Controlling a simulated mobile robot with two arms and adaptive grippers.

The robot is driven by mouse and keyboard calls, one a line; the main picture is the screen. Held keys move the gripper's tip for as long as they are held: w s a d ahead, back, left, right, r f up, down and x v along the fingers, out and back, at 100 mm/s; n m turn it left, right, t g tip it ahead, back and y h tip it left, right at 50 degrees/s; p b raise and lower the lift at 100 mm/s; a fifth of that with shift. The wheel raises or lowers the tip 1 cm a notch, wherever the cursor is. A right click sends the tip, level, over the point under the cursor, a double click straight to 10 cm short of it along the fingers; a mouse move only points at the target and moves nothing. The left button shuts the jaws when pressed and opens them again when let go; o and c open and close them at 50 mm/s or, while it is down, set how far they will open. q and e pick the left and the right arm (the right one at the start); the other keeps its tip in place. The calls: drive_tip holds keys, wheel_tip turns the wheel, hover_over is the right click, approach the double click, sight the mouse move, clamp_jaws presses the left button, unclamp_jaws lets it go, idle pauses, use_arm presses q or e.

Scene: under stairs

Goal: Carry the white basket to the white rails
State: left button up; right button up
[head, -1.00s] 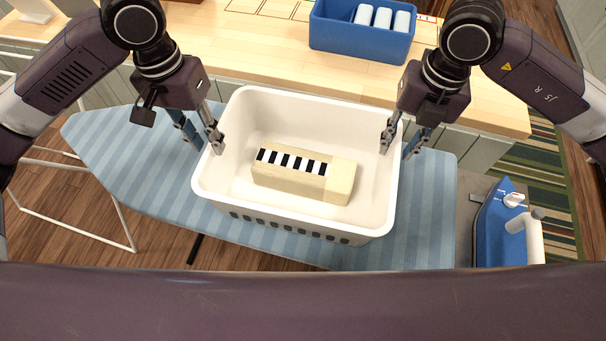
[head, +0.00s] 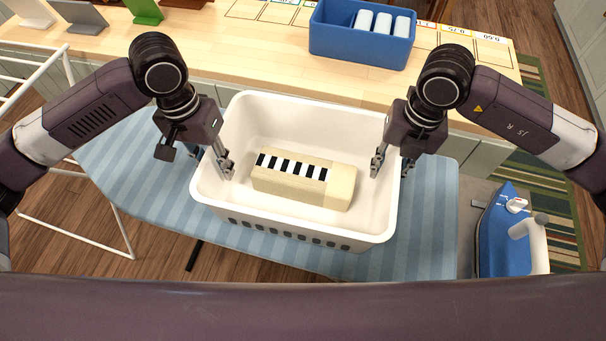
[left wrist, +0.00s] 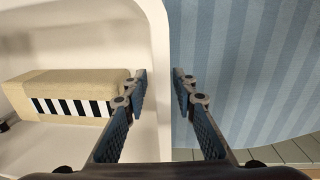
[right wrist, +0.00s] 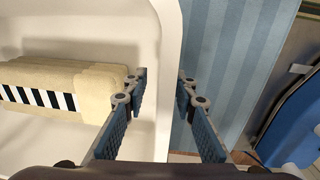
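The white basket (head: 290,110) stands upright on the blue striped ironing board (head: 428,220). A pale block (head: 340,187) with black and white stripes lies inside it. My left gripper (head: 209,160) is open at the basket's left wall, one finger inside and one outside. My right gripper (head: 391,165) is open at the right wall in the same way. In the left wrist view the rim (left wrist: 158,60) runs between the parted fingers, and likewise the rim in the right wrist view (right wrist: 170,60). Thin white rails (head: 42,70) stand at the left, partly behind my left arm.
A wooden counter (head: 270,72) runs behind the board. It bears a blue bin (head: 360,40) with white rolls and several small stands (head: 80,15). A blue iron (head: 495,235) sits right of the basket. Wooden floor (head: 85,220) shows at the left.

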use_arm(q)
drive_tip(key=shift+f, duration=0.6)
use_arm(e)
drive_tip(key=shift+f, duration=0.65)
use_arm(q)
clamp_jaws()
use_arm(e)
clamp_jaws()
use_arm(q)
drive_tip(key=shift+r, duration=0.1)
use_arm(e)
drive_tip(key=shift+r, duration=0.1)
